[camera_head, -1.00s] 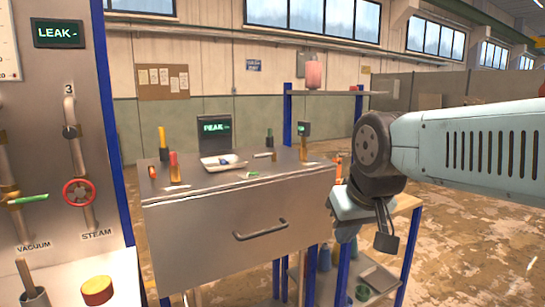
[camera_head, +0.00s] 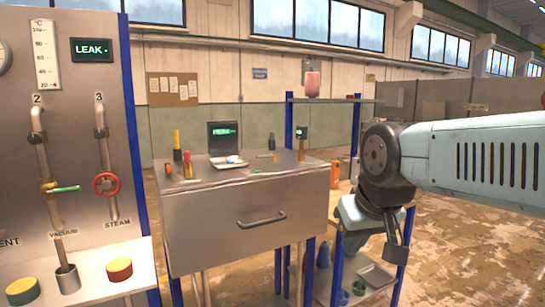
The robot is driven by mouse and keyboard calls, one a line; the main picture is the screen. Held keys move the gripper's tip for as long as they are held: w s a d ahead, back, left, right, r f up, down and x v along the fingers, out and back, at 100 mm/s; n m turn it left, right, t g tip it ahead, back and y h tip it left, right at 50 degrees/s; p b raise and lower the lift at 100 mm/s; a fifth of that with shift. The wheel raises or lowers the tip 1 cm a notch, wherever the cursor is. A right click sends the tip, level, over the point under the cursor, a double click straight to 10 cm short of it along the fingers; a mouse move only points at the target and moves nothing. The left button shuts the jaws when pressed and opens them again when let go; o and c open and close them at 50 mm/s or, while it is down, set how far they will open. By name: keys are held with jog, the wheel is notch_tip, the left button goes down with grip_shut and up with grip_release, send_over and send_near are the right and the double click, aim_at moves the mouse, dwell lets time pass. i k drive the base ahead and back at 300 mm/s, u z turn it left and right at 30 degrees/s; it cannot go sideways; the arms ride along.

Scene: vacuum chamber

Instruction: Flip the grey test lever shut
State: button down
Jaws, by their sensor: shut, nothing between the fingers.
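I cannot make out a grey test lever for certain in this view. The left panel (camera_head: 80,130) carries a vacuum pipe with a green-handled valve lever (camera_head: 66,189) and a steam pipe with a red handwheel (camera_head: 106,185). A short pale bar (camera_head: 265,156) lies on the steel cabinet top (camera_head: 225,178), too small to identify. My gripper (camera_head: 353,244) hangs at the end of my arm on the right, pointing down beside the cabinet's right side. It is shut and empty, its fingertips hard to make out, and well apart from the panel.
The steel drawer cabinet (camera_head: 200,235) stands in the middle, with a small screen (camera_head: 223,136), a white tray (camera_head: 228,163) and several small tools on top. Blue-posted shelving (camera_head: 337,268) stands behind and beside it. Open floor (camera_head: 450,260) lies at the right.

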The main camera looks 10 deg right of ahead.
aim_at(263, 156)
jog(key=u, duration=0.15)
jog(key=i, duration=0.9)
jog(key=u, duration=0.3)
jog(key=k, duration=0.75)
jog(key=z, duration=0.2)
jog(key=i, duration=0.35)
jog(key=z, duration=0.1)
